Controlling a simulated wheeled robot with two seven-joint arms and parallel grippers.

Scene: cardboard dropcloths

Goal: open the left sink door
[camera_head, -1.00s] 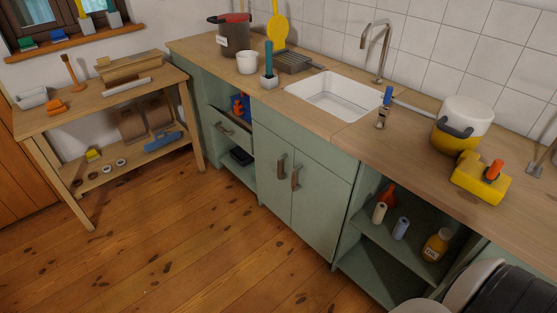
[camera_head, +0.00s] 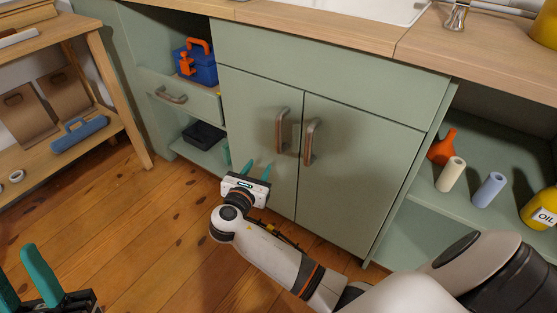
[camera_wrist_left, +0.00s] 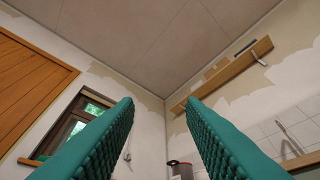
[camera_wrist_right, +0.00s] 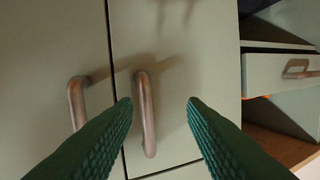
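The left sink door (camera_head: 258,150) is a pale green panel with a brown bar handle (camera_head: 281,130); it is closed. The right sink door (camera_head: 345,180) beside it is closed too, with its own handle (camera_head: 312,142). My right gripper (camera_head: 256,168) is open and empty, below and left of the left door's handle in the head view. In the right wrist view, which is turned over, that handle (camera_wrist_right: 145,115) shows beyond and between the open fingers, apart from them. My left gripper (camera_head: 26,284) is open and empty at the lower left; its wrist view shows walls and ceiling.
Left of the doors are a drawer (camera_head: 180,97), slightly out, and an open shelf with a black box (camera_head: 203,136). A wooden bench (camera_head: 112,90) stands farther left. The floor (camera_head: 150,225) in front is clear.

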